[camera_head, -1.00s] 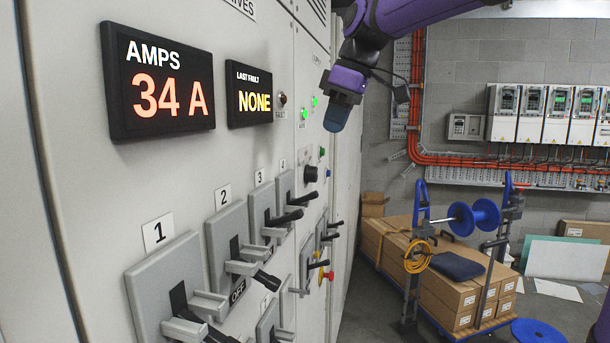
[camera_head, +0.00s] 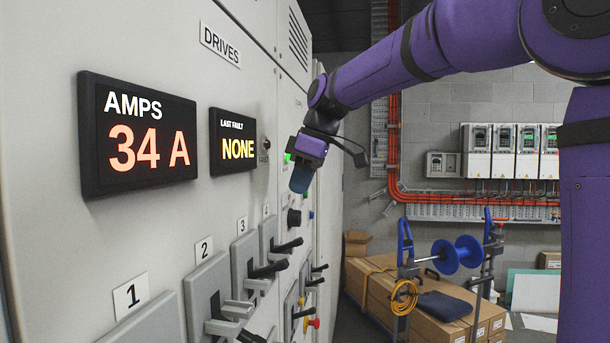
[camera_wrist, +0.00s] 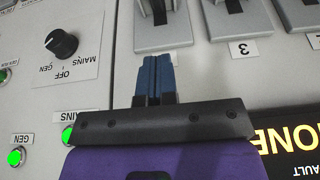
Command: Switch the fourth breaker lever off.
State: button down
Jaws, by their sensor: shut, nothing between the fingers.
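The fourth breaker lever is a black handle (camera_head: 289,245) on a grey plate under the label 4 (camera_head: 266,210) in the head view. It sticks out from the cabinet face. In the wrist view, which shows the panel upside down, its plate (camera_wrist: 178,35) is just beyond my fingertips, with the dark lever (camera_wrist: 160,14) cut off at the top edge. My gripper (camera_head: 300,181) has blue fingers, seen shut and empty in the wrist view (camera_wrist: 156,60). It hangs in front of the cabinet above the fourth lever, apart from the handle. The label 4 is hidden in the wrist view.
Breakers 3 (camera_head: 268,269) and 2 (camera_head: 225,325) stand to the left. A black rotary knob (camera_head: 294,218) and a red button (camera_head: 314,323) are nearby. The lit AMPS display (camera_head: 140,135) reads 34 A. Boxes on a cart (camera_head: 375,280) stand behind at right.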

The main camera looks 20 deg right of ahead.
send_over(303, 242)
jog(key=w+a, duration=0.1)
jog(key=a, duration=0.1)
notch_tip(303, 242, down, 5)
jog(key=shift+w+r, duration=0.1)
jog(key=f, duration=0.2)
jog(key=d+f, duration=0.1)
jog(key=shift+s, duration=0.3)
jog(key=shift+s+d+f, duration=0.1)
jog(key=shift+d+f, duration=0.1)
jog(key=shift+f, duration=0.3)
jog(key=shift+s+d+f+t+y, duration=0.25)
jog(key=shift+d+f+t+y, duration=0.1)
jog(key=shift+f+y, duration=0.15)
jog(key=shift+s+d+f+t+y, duration=0.25)
jog(key=shift+f+t+y, duration=0.1)
jog(key=shift+y, duration=0.15)
jog(key=shift+s+d+f+t+y, duration=0.1)
jog(key=shift+d+f+t+y, duration=0.1)
jog(key=shift+f+t+y, duration=0.3)
jog(key=shift+s+d+f+t+y, duration=0.15)
jog(key=shift+f+t+y, duration=0.15)
jog(key=shift+f+y, duration=0.3)
jog(key=shift+w+r, duration=0.1)
jog(key=shift+r, duration=0.2)
jog(key=shift+r, duration=0.6)
